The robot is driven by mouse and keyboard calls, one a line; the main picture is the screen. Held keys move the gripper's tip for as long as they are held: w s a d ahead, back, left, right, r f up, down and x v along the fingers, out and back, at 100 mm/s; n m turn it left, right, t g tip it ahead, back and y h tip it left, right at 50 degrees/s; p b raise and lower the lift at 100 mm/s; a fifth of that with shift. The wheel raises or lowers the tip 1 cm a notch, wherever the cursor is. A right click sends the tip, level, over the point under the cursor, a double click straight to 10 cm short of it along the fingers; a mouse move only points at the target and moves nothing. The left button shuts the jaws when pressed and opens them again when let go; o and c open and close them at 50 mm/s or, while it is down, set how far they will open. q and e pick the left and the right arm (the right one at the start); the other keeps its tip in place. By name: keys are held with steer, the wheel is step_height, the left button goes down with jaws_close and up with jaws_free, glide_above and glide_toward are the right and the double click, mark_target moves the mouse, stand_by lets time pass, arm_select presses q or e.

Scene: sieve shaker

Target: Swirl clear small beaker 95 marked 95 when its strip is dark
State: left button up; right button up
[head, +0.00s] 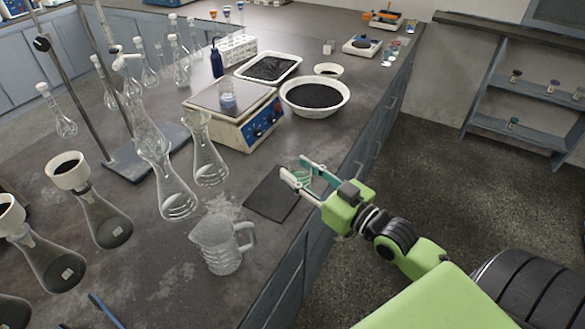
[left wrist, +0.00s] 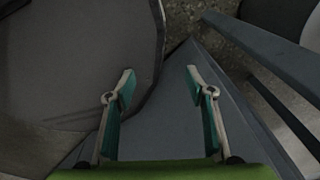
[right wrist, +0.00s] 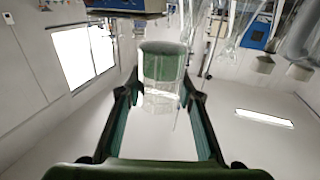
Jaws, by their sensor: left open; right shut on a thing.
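My right gripper (head: 293,166) is shut on a clear small beaker (head: 301,177) with green contents, beside a black mat (head: 270,196) near the bench's front edge. In the right wrist view the beaker (right wrist: 160,85) sits between the two fingers, its green part toward the top of that picture. I cannot read a number on it, and I cannot make out a strip. My left gripper (left wrist: 160,85) is open and empty in the left wrist view; it does not show in the head view.
A glass jug (head: 217,246) stands left of the mat. Behind are a balance-like device (head: 236,125) bearing a beaker (head: 227,99), a white bowl of black grains (head: 315,111) and a tray (head: 268,80). Several flasks stand to the left. A wall shelf (head: 530,90) is at right.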

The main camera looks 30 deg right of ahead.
mark_target(306, 174)
steer(key=shift+s+r, duration=0.35)
steer(key=shift+s, duration=0.4)
steer(key=shift+s+r, duration=0.35)
steer(key=shift+s, duration=0.4)
steer(key=shift+s+r, duration=0.15)
step_height(306, 174, up, 2)
steer(key=shift+s+d+r+p, duration=0.1)
steer(key=shift+s+p, duration=0.05)
steer(key=shift+p, duration=0.95)
step_height(306, 174, up, 3)
steer(key=p, duration=0.3)
